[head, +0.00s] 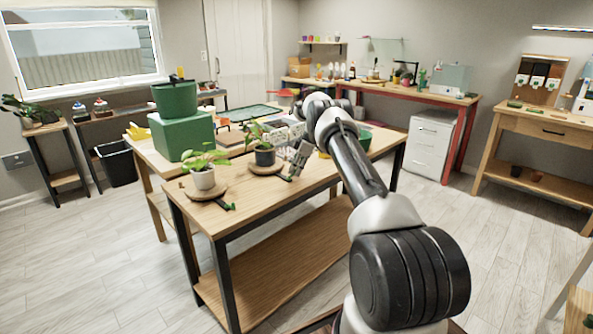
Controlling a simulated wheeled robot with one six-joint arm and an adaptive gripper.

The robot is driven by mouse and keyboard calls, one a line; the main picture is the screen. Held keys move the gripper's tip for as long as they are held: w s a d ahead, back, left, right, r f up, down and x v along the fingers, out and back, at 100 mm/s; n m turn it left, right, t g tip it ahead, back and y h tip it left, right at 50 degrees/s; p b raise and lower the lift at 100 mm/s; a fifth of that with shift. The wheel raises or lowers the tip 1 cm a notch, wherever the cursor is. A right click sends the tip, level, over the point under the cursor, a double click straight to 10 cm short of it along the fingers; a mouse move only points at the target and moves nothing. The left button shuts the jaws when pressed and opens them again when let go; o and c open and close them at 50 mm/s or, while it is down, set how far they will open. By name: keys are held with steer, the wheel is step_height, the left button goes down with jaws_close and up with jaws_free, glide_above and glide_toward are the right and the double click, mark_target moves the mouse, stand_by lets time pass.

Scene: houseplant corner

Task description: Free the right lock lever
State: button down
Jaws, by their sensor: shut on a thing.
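Two round wooden stands sit on the near table. The left stand (190,191) bears a plant in a white pot (203,178), with a green and dark lever (229,206) at its front right edge. The right stand (254,169) bears a plant in a dark pot (265,157). My gripper (293,172) points down at this stand's right side, its jaws shut on a small dark piece, the right lock lever (285,178). The lever is mostly hidden by the fingers and very small here, so I cannot tell how it is turned.
The front table edge (262,217) is mostly clear.

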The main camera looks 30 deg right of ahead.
stand_by(0.4)
steer(key=c, duration=1.4)
jaws_free()
steer(key=shift+c, duration=0.2)
steer(key=v, duration=1.2)
steer(key=shift+f, duration=0.1)
